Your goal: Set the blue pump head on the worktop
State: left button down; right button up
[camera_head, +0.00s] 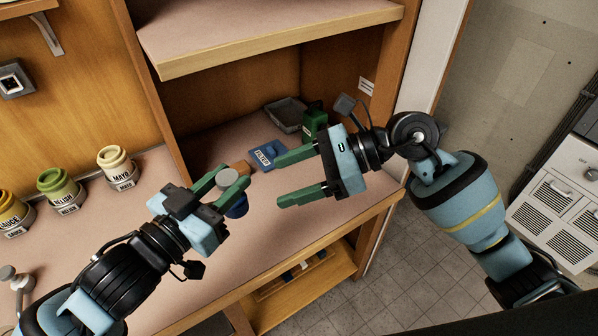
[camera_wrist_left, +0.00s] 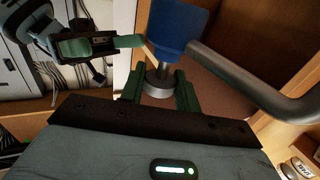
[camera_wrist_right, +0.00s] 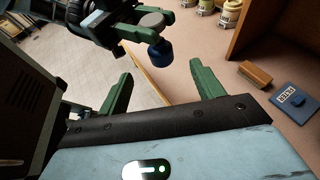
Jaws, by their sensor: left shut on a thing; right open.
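The blue pump head (camera_head: 237,208) is held by my left gripper (camera_head: 234,176) over the front part of the pinkish worktop (camera_head: 290,215). In the left wrist view its blue body (camera_wrist_left: 178,25) has a grey curved pipe, and its grey stem sits between the shut fingers. In the right wrist view, its blue part (camera_wrist_right: 160,53) hangs below a grey disc. I cannot tell how far it is above the worktop. My right gripper (camera_head: 279,181) is open and empty, to the right of the pump head, over the worktop.
A brown block (camera_head: 241,167), a blue labelled card (camera_head: 268,155), a green object (camera_head: 314,120) and a grey tray (camera_head: 286,114) lie further back under the shelf (camera_head: 270,40). Sauce jars, including mayo (camera_head: 117,167), stand at the left. The worktop's front right is clear.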

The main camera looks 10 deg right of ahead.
jog(key=x, duration=1.1)
jog(key=c, duration=1.1)
pick_arm(q)
jog(key=c, duration=0.9)
grip_release()
jog(key=shift+c, duration=0.2)
pick_arm(e)
jog(key=shift+r, duration=0.1)
jog(key=shift+c, duration=0.8)
pick_arm(q)
notch_tip(320, 180, up, 10)
jog(key=shift+r, duration=0.1)
jog(key=shift+w+a, duration=0.1)
